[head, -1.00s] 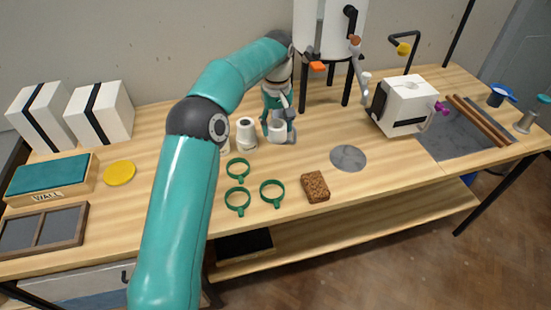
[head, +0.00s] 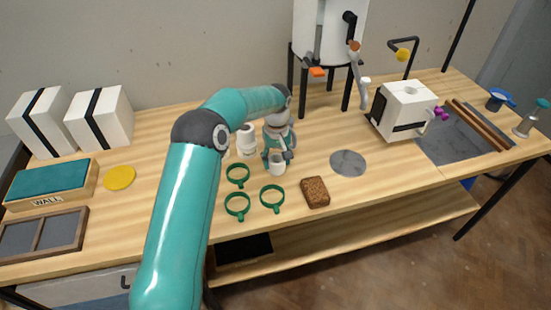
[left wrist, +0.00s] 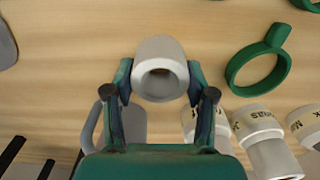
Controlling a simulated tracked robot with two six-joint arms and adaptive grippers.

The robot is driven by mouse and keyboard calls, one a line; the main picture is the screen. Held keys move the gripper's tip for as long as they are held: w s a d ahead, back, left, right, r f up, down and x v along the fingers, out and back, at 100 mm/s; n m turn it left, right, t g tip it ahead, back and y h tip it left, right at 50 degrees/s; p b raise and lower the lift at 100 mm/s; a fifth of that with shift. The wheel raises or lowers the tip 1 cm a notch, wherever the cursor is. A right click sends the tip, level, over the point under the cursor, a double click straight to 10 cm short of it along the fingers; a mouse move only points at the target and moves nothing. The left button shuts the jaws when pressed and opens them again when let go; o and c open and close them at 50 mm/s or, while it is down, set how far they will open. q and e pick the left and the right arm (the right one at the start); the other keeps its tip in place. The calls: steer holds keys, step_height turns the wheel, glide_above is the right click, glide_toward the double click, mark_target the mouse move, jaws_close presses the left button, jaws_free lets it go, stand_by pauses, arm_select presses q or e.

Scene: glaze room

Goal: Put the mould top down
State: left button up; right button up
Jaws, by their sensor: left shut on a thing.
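My left gripper (head: 277,160) is shut on a small white-grey hollow cylinder (head: 277,169). In the left wrist view the cylinder (left wrist: 158,68) sits between the two fingertips (left wrist: 159,82), its round opening facing the camera. I take it for the mould top, but its shape alone does not confirm this. It is over the table behind the green rings; I cannot tell whether it touches the wood. White labelled cylinders (head: 246,143) stand beside the gripper, and show at the lower right of the left wrist view (left wrist: 262,140). My right gripper is not in view.
Several green handled rings (head: 272,198) lie in front of the gripper; one shows in the left wrist view (left wrist: 236,75). A brown block (head: 315,192) and a grey disc (head: 348,163) lie to the right. A white machine (head: 405,108) stands beyond. Bare wood lies between.

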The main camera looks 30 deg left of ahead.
arm_select(q)
steer(key=o, duration=1.2)
steer(key=shift+f, duration=0.1)
step_height(320, 180, up, 12)
steer(key=shift+r, duration=0.15)
